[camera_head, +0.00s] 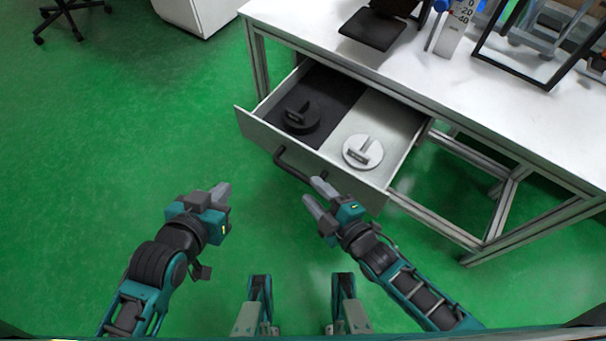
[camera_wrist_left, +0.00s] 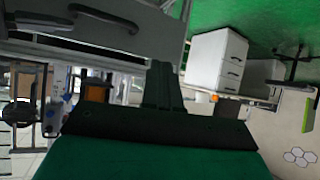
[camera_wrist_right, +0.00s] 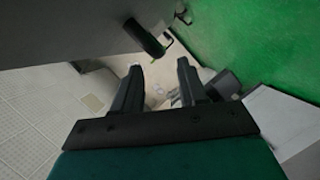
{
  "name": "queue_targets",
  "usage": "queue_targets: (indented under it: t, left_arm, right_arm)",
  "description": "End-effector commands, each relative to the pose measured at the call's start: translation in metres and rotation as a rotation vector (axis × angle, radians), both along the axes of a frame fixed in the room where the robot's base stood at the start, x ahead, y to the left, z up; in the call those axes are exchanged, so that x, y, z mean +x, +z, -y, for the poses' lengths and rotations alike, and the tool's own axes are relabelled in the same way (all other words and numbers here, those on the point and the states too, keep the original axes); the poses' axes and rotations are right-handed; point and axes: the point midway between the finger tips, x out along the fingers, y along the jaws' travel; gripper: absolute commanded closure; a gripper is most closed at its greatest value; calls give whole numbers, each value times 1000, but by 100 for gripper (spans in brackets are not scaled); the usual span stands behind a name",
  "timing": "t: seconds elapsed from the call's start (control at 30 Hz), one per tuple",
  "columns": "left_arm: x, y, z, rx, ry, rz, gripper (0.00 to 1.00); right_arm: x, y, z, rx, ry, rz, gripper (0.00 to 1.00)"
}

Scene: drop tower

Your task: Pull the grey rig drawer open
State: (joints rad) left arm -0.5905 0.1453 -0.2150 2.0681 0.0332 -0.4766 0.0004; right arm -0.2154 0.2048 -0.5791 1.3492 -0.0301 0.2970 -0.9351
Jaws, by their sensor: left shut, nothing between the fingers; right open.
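The grey rig drawer (camera_head: 310,158) stands pulled out from under the white table in the head view. Inside it lie a dark round weight (camera_head: 301,118) on a black half and a pale round weight (camera_head: 362,152) on a light half. Its dark bar handle (camera_head: 292,168) is on the front; the handle also shows in the left wrist view (camera_wrist_left: 104,17) and the right wrist view (camera_wrist_right: 146,38). My left gripper (camera_head: 222,194) is shut and empty, left of the handle and apart from it. My right gripper (camera_head: 314,192) is open and empty, close to the handle's right end.
A white cabinet (camera_head: 196,14) is at the back.

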Motion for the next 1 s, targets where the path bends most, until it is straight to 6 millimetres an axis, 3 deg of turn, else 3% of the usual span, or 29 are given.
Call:
queue_targets:
  t: [0.1,0.3,1.0]
  left_arm:
    - [0,8,-1,4,-2,2,100]
    - [-1,8,-4,11,-1,6,100]
    - [-6,3,-6,15,2,-10,100]
  right_arm:
    - [-21,7,14,-2,0,-3,58]
    - [-40,11,28,0,-1,0,58]
    - [-44,13,31,2,-2,-2,58]
